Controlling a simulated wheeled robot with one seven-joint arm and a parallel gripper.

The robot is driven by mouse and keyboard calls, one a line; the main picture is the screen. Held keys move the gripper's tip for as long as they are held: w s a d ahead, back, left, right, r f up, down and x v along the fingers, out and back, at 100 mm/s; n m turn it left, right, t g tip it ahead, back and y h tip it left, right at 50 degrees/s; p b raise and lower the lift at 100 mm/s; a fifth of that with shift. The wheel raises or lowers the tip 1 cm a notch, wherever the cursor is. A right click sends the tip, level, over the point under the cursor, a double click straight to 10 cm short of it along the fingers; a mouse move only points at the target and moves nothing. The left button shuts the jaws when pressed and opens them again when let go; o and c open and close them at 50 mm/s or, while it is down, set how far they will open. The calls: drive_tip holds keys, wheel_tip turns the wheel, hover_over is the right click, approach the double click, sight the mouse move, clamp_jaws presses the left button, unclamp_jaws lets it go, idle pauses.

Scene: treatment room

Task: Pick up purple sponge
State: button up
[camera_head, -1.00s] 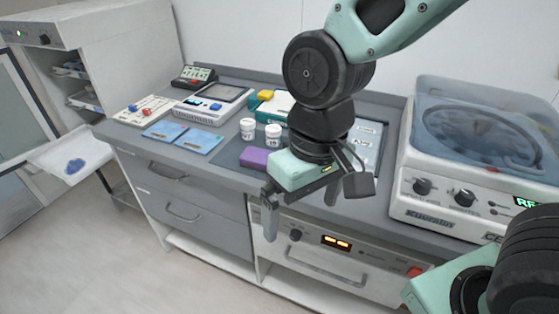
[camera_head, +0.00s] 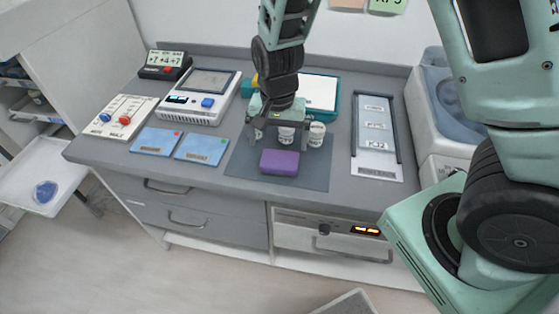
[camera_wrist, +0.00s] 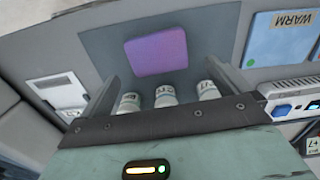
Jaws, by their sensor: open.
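The purple sponge (camera_head: 279,162) lies flat on a dark grey mat (camera_head: 310,178) near the counter's front edge. In the wrist view the sponge (camera_wrist: 156,51) lies beyond my fingertips, roughly centred between them. My gripper (camera_head: 278,142) is open and empty, above the counter over the back part of the mat, behind the sponge. In the wrist view its two fingers (camera_wrist: 162,75) stand wide apart, with the white jars between them. My gripper does not touch the sponge.
Several small white jars, one of them (camera_head: 316,134), stand just behind the sponge. Blue cards (camera_head: 202,148) lie to the left, and a grey tray (camera_head: 376,160) lies to the right. A teal-edged box (camera_head: 318,92) stands behind the jars.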

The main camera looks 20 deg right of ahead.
sight(280, 159)
drive_tip(key=shift+s+d+f+p, duration=0.1)
drive_tip(key=shift+f+p, duration=0.3)
drive_tip(key=shift+f, duration=1.45)
drive_tip(key=shift+d+f+p, duration=0.1)
drive_tip(key=shift+f+p, duration=0.25)
drive_tip(key=shift+f, duration=1.45)
drive_tip(key=shift+c, duration=0.3)
drive_tip(key=c, duration=0.7)
